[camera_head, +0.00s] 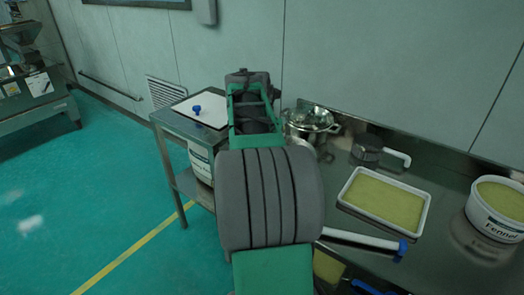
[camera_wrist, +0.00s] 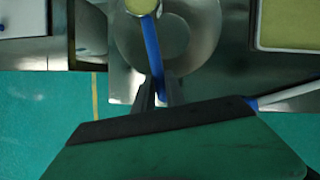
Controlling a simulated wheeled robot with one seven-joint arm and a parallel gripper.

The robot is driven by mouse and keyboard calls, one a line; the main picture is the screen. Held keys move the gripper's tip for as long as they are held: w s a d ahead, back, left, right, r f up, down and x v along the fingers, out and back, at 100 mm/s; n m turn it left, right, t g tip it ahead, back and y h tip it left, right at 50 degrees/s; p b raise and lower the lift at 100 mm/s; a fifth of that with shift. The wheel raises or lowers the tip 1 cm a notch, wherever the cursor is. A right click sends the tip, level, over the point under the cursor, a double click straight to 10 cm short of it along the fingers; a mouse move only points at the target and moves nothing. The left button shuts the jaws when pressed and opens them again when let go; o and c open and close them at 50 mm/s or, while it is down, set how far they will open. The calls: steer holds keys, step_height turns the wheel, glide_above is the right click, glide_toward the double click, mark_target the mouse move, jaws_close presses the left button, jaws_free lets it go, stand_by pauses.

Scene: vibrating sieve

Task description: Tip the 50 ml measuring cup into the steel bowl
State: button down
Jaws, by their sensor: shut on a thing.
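My gripper (camera_wrist: 162,92) is shut on the blue handle of the measuring cup (camera_wrist: 152,50). The cup's round head shows at the top edge of the wrist view, with yellowish material in it; it is partly cut off. A round shiny steel vessel, apparently the steel bowl (camera_wrist: 203,42), lies below the cup in that view. I cannot tell the height between them. In the head view, steel bowl-like ware (camera_head: 312,122) stands just right of my arm's far end. My arm hides the gripper and the cup there.
A white tray of yellow-green material (camera_head: 385,202) and a tub labelled Fennel (camera_head: 497,208) stand on the steel counter at right. A side table with a white board (camera_head: 203,108) and blue item is at left.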

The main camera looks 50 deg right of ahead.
steer(key=shift+f+t+b, duration=0.3)
steer(key=shift+b, duration=1.85)
steer(key=b, duration=0.4)
steer(key=shift+s, duration=0.15)
